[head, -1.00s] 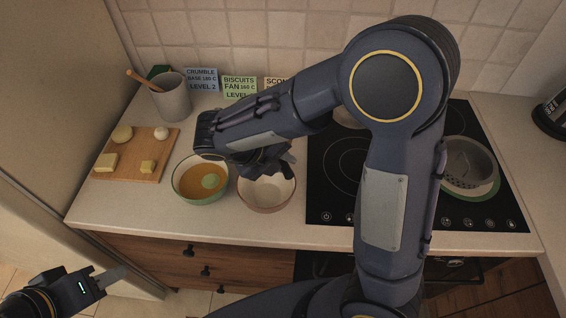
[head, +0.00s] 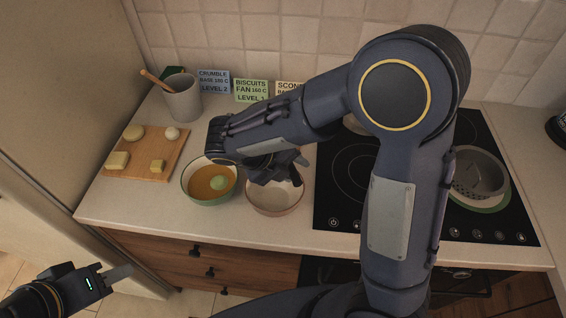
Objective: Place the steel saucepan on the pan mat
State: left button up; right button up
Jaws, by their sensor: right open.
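A grey metal pan-like vessel with holes in its side (head: 482,174) is on the right of the hob, partly hidden by my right arm. It rests on or over a round green and pale piece (head: 488,205); I cannot tell whether this is the pan mat. A pale rounded thing (head: 354,124) at the back of the hob is mostly covered by my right arm; I cannot tell whether it is the steel saucepan. My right gripper (head: 284,168) is open above the two bowls, apart from the hob items. My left gripper (head: 117,274) is low at the left, its jaws unclear.
A bowl of orange-yellow contents (head: 209,195) and a paler bowl (head: 275,204) stand left of the black hob (head: 337,205). A wooden board (head: 143,172) with several food pieces, a grey utensil pot (head: 182,100) and label cards (head: 251,90) are further left and back.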

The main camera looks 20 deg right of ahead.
jog(key=v, duration=1.2)
jog(key=s+d+f+n+t+y, duration=0.1)
jog(key=s+d+n+y, duration=0.4)
jog(key=n, duration=1.1)
jog(key=s+d+f+n+t+y, duration=0.2)
jog(key=s+d+n+y, duration=0.4)
jog(key=n, duration=1.1)
jog(key=s+t, duration=0.1)
jog(key=s, duration=0.2)
jog(key=shift+s+d+t+y, duration=0.2)
jog(key=shift+s+t+y, duration=0.1)
jog(key=shift+s, duration=0.1)
jog(key=shift+f, duration=0.15)
